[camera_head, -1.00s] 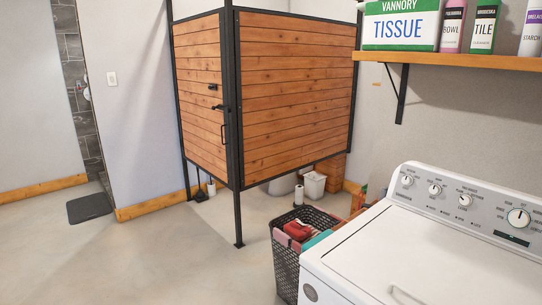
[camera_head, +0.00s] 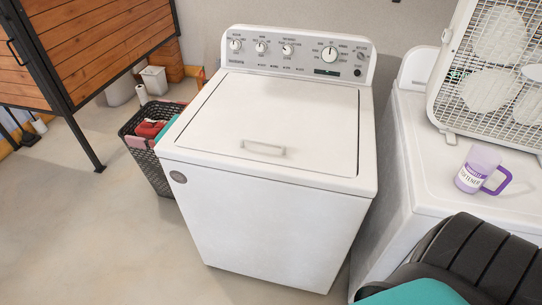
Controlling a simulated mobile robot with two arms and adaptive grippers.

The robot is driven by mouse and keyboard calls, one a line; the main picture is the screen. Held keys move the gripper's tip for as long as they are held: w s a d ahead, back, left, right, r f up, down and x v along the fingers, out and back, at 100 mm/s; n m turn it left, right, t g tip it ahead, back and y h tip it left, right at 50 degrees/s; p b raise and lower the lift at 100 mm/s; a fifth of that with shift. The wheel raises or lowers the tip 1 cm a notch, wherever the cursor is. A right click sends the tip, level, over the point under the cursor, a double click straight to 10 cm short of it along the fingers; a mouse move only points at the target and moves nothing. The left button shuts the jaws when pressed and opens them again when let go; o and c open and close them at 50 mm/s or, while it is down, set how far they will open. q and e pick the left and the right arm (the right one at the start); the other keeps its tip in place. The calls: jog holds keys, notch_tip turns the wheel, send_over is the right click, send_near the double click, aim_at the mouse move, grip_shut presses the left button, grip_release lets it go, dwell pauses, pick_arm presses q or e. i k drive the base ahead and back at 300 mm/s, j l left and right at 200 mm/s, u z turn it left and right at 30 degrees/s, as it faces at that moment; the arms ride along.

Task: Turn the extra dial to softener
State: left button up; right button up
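The white top-loading washing machine (camera_head: 275,225) stands in the middle of the view with its lid shut. Its grey control panel (camera_head: 300,68) runs along the back edge. Three small dials sit on the panel's left half: a left dial (camera_head: 235,45), a middle dial (camera_head: 260,48) and a right dial (camera_head: 287,50). Neither gripper is in view.
A black laundry basket (camera_head: 155,170) stands left of the washer. A second white machine (camera_head: 410,150) to its right bears a white fan (camera_head: 500,60) and a purple-and-white mug (camera_head: 480,172). A wooden partition (camera_head: 95,45) stands back left. Floor is clear at front left.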

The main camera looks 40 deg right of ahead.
aim_at(288, 49)
jog(key=z, duration=1.25)
jog(key=j, duration=0.2)
